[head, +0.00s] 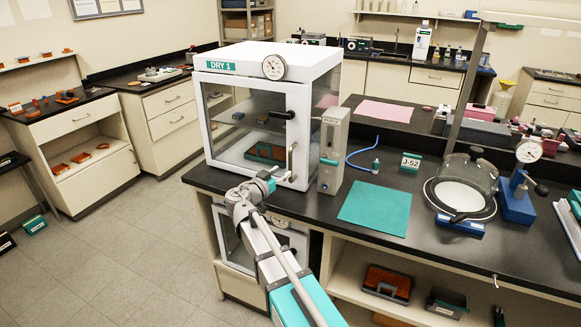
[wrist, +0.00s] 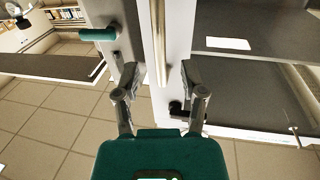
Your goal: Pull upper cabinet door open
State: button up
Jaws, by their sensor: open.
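The upper cabinet (head: 316,62), a white box labelled DRY 1, stands on the dark bench in the head view. A pale upright handle (head: 291,160) is low on the door's right edge. My gripper (head: 270,180) is at the door's lower right, close to this handle. In the wrist view my gripper (wrist: 158,72) is open, and a pale upright bar (wrist: 160,35), seemingly the handle, lies between its fingers. Contact cannot be told.
A grey upright unit (head: 333,150) stands just right of the cabinet. A teal mat (head: 376,208) and a glass dome device (head: 465,185) are farther right. A lower glass-fronted cabinet (head: 245,250) sits under the bench. The floor (head: 120,250) at left is clear.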

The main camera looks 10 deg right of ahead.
aim_at(290, 179)
jog(key=shift+x, duration=2.6)
grip_shut()
